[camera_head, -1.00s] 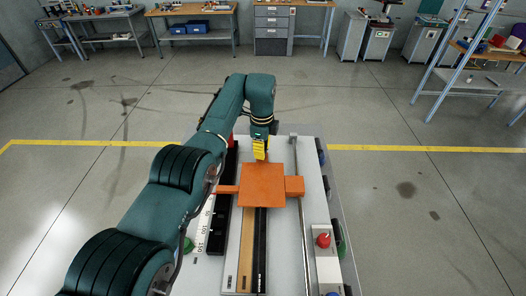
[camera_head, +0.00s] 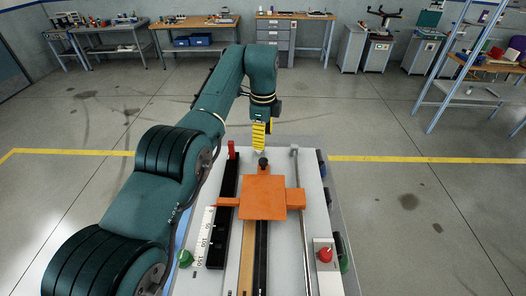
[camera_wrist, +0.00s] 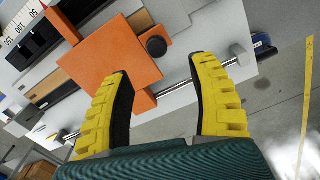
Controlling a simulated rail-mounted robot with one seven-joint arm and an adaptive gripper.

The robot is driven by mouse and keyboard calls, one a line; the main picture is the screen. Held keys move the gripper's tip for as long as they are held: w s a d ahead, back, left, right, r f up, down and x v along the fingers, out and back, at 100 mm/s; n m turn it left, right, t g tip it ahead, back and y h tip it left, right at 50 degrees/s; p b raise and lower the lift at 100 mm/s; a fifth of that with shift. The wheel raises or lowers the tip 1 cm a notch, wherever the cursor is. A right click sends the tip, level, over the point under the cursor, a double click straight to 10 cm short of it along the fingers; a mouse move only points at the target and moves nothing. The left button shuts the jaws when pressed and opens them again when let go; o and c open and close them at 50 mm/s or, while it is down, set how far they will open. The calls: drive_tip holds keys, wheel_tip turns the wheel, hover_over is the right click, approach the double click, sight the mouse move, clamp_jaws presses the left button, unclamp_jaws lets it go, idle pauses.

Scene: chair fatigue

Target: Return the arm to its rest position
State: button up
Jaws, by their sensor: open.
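My gripper (camera_head: 259,138) hangs from my teal arm above the far end of the test bench, behind the orange plate, in the head view. In the wrist view its two yellow fingers (camera_wrist: 160,105) are spread apart with nothing between them. The orange plate (camera_head: 262,198) sits on the bench rails, with side tabs left and right. It also shows beyond the fingers in the wrist view (camera_wrist: 108,52). A dark round knob (camera_head: 263,162) stands at the plate's far edge, below the gripper and apart from it. It also shows in the wrist view (camera_wrist: 156,46).
The white bench (camera_head: 284,255) carries a red button (camera_head: 325,254), a green button (camera_head: 185,258), a red lever (camera_head: 231,150) and a metal rod (camera_head: 304,235). Worktables (camera_head: 186,21) line the back wall. A blue-framed shelf (camera_head: 468,85) stands right. The floor around is open.

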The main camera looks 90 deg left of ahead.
drive_tip(key=shift+d+r, duration=0.1)
drive_tip(key=shift+r, duration=0.75)
